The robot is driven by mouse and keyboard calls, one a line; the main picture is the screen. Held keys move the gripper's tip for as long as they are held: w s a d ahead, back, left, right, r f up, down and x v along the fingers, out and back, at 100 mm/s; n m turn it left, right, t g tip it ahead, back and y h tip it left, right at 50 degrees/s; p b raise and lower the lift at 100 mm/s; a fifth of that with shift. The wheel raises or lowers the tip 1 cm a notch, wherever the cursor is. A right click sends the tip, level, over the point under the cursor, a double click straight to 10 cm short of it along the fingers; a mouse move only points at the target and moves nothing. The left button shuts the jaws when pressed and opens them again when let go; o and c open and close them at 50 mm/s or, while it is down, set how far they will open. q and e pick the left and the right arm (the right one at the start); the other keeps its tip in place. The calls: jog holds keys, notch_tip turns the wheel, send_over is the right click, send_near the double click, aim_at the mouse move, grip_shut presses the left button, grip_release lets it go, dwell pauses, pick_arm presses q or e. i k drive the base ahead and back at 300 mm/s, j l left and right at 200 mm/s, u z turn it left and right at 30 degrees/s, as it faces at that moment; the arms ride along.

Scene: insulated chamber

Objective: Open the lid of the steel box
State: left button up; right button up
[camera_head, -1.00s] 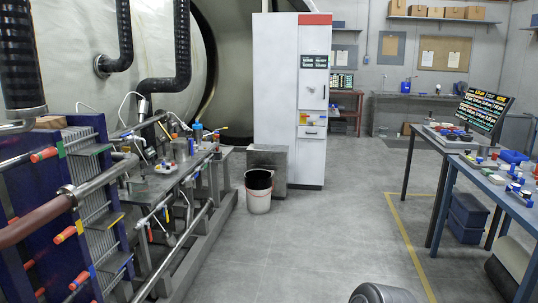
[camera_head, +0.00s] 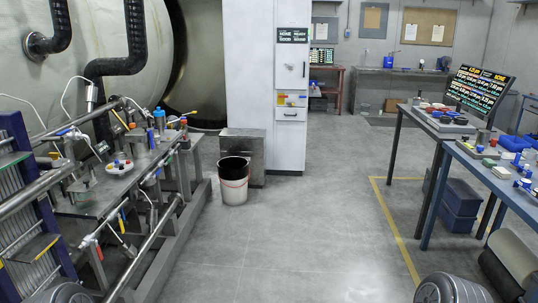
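The steel box (camera_head: 244,141) is a plain grey metal box standing on the floor against the left side of the tall white cabinet. Its top looks flat and closed. A white bucket (camera_head: 234,192) with a dark inside stands in front of it and hides part of its front. Neither of my grippers is in view. Only rounded grey parts, probably of my arms, show at the bottom left and bottom right edges, far from the box.
The white cabinet (camera_head: 291,90) stands right of the box. A pipe rig with a metal bench (camera_head: 90,200) fills the left side. Blue-topped tables (camera_head: 500,185) stand at the right, with blue bins (camera_head: 461,204) beneath. The grey floor (camera_head: 290,235) between is clear.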

aim_at(251, 133)
jog(key=i+z, duration=0.25)
jog(key=i, duration=4.8)
jog(key=i+u, duration=0.2)
jog(key=i, duration=0.25)
jog(key=i+l+u, duration=0.15)
jog(key=i, duration=0.3)
jog(key=i+l+u, duration=0.2)
jog(key=i, duration=0.25)
jog(key=i+l+u, duration=0.15)
jog(key=i, duration=0.3)
jog(key=l, duration=0.1)
